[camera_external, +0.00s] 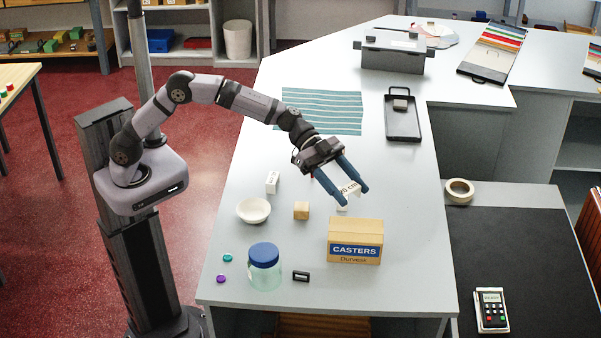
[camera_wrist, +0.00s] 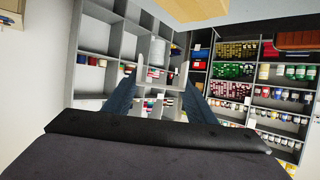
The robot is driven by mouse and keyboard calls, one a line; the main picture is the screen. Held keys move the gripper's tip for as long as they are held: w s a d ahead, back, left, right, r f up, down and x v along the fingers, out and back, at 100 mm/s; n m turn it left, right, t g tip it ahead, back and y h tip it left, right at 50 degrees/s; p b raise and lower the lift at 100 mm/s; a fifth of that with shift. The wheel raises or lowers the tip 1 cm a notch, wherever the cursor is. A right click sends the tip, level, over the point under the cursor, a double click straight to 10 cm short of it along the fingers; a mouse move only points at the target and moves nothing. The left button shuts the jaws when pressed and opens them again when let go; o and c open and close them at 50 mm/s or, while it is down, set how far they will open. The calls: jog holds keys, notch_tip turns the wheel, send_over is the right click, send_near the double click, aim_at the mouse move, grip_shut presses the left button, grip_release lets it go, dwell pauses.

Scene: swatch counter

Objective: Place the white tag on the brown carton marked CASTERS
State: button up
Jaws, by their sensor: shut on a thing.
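My gripper (camera_external: 353,196) is over the counter, its two blue fingers pointing down and right. It is shut on a white tag (camera_external: 349,188) with dark "cm" lettering, partly hidden by the fingers. The brown carton (camera_external: 341,225) with a blue CASTERS label stands on the counter just below and in front of the gripper, apart from it in the picture. Its top looks bare. A tan surface, perhaps a carton, shows at the top edge (camera_wrist: 190,8).
A blue-lidded jar (camera_external: 265,268) and a black clip-like piece (camera_external: 301,277) are at front left. The counter right of the carton is clear.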

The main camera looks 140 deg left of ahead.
jog(key=p, duration=0.3)
send_over(345, 229)
jog(key=shift+f, duration=4.5)
jog(key=shift+f+p, duration=0.3)
jog(key=shift+f, duration=0.2)
jog(key=shift+f+b, duration=0.2)
jog(key=shift+b, duration=0.25)
jog(key=o, duration=1)
jog(key=shift+r, duration=0.1)
jog(key=shift+o, duration=0.2)
jog(key=shift+r+p, duration=0.2)
jog(key=shift+p, duration=0.2)
jog(key=shift+s+b, duration=0.45)
jog(key=b+v, duration=0.4)
jog(key=v, duration=0.7)
jog(key=shift+b, duration=0.4)
